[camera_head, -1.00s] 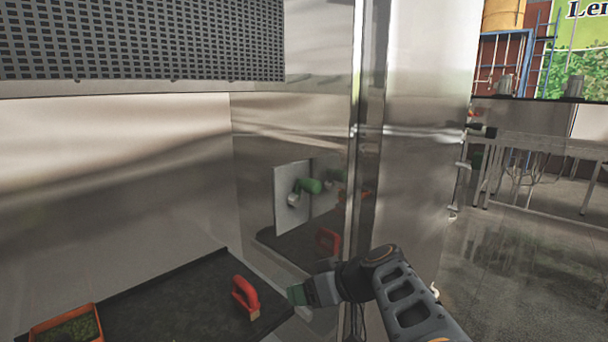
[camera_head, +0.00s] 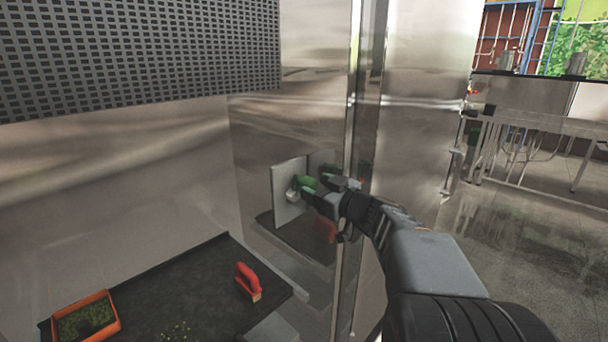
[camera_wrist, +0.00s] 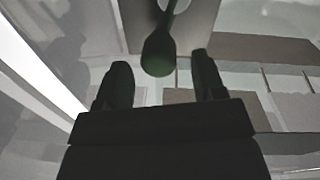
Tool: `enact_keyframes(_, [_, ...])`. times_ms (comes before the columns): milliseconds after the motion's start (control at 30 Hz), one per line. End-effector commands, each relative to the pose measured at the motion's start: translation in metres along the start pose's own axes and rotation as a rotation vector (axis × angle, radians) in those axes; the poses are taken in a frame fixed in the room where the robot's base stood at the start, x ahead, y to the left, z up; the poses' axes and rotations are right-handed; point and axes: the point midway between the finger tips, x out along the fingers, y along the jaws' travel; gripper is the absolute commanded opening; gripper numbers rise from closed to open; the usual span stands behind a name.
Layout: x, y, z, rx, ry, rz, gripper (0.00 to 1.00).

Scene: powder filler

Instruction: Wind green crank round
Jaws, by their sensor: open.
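The green crank (camera_head: 306,183) sits on a pale square plate (camera_head: 288,192) on the steel wall. In the wrist view, the crank's dark green knob (camera_wrist: 158,55) lies between and just beyond the two fingertips, with its stem running up toward the plate. My gripper (camera_head: 325,191) is at the crank from the right in the head view. Its fingers are apart, and in the wrist view the gripper (camera_wrist: 160,75) holds nothing. Part of the crank is hidden behind the fingers in the head view.
Below lies a dark tray (camera_head: 190,290) with a red-handled tool (camera_head: 247,280) and an orange box (camera_head: 84,318) of green material. A steel post (camera_head: 352,130) stands close by my arm. A perforated panel (camera_head: 140,50) is at the upper left.

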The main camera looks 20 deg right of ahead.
Motion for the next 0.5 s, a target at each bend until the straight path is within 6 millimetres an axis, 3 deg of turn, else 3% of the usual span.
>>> enact_keyframes(200, [0.031, 0.0, -0.002, 0.001, -0.001, -0.002, 0.63])
enact_keyframes(500, [0.047, 0.0, 0.0, 0.0, -0.001, 0.001, 0.63])
